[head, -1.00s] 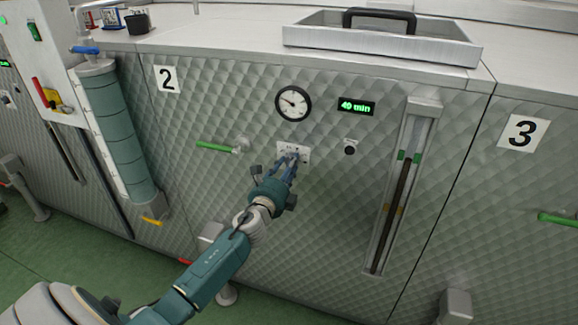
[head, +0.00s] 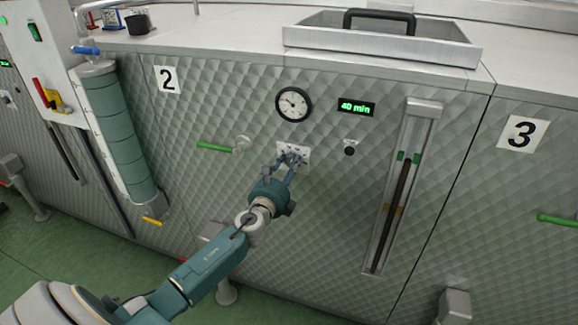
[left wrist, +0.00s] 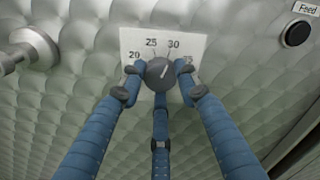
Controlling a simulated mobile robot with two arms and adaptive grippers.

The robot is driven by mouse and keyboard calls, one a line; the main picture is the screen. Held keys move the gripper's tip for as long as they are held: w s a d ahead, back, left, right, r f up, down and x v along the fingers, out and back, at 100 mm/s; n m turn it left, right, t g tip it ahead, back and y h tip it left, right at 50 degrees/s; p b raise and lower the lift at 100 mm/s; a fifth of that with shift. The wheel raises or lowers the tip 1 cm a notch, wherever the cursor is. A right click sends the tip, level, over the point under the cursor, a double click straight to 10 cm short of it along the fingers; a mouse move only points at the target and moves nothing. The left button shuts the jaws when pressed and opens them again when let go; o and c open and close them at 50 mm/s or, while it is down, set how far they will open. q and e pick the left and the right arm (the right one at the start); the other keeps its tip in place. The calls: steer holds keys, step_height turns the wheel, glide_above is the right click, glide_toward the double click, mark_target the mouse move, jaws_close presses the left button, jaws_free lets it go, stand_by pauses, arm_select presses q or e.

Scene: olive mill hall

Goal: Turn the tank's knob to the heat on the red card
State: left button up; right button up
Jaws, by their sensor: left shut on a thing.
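The tank's round grey knob (left wrist: 159,74) sits on a white dial plate (left wrist: 130,42) marked 20, 25, 30 and a partly covered number at the right. The knob's pale pointer line leans up and right, towards 30. In the head view the dial plate (head: 283,148) is on the front of tank 2, partly behind my gripper. My left gripper (head: 291,161) is shut on the knob, with its blue fingers around it in the left wrist view (left wrist: 160,80). A small red-edged card (head: 90,18) stands at the top left; its writing is too small to read. My right gripper is out of view.
A green-handled tap (head: 215,147) is left of the dial, and a black feed button (head: 350,150) is to its right. Above are a round gauge (head: 293,104) and a "40 min" display (head: 356,107). A sight-glass (head: 403,190) stands further right.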

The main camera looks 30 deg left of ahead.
arm_select(q)
steer(key=shift+a, duration=0.1)
steer(key=o, duration=1.1)
steer(key=shift+o, duration=0.2)
steer(key=v, duration=1.2)
